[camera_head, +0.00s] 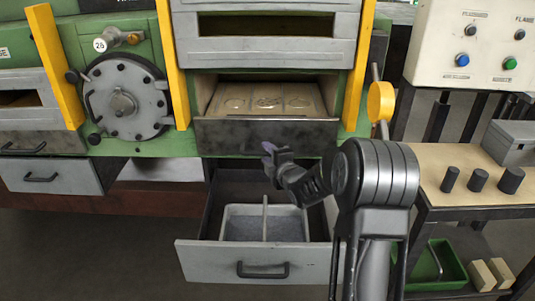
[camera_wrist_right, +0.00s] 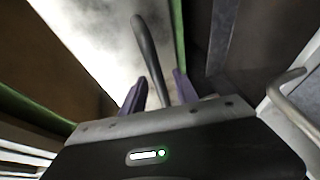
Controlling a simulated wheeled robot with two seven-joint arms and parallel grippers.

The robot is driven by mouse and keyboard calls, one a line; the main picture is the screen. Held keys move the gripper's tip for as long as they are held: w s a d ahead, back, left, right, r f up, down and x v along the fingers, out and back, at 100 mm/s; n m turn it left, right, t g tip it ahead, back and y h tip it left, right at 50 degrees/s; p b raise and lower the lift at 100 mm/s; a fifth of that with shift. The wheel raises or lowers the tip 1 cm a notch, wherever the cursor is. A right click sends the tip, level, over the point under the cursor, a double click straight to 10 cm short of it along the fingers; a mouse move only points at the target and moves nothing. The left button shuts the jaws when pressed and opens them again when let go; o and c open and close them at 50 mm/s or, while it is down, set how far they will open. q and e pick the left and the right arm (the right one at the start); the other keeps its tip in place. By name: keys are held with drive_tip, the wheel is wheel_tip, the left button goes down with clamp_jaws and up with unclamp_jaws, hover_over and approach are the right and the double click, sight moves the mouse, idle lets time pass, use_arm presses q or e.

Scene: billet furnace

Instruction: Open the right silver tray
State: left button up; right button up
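The right silver drawer-like tray (camera_head: 255,262) is low in the middle of the head view. It is pulled out, with a black bar handle (camera_head: 263,270) on its front and a divided grey bin (camera_head: 228,221) inside. My right gripper (camera_head: 268,148) is above and behind its front, close to the smudged dark metal panel (camera_head: 225,135) below the furnace opening. In the right wrist view, its two purple fingers (camera_wrist_right: 160,90) are apart, and a dark curved bar (camera_wrist_right: 147,45) shows between them. I cannot tell whether they touch it. My left gripper is not in view.
Another silver drawer (camera_head: 70,178) with a black handle is at the left. A bench (camera_head: 440,190) at the right holds several dark cylinders and a grey box (camera_head: 513,142). A green bin (camera_head: 437,265) is below it. Yellow posts (camera_head: 365,55) flank the furnace.

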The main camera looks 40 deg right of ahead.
drive_tip(key=shift+w, duration=0.25)
clamp_jaws()
drive_tip(key=shift+f, duration=0.1)
idle(1.2)
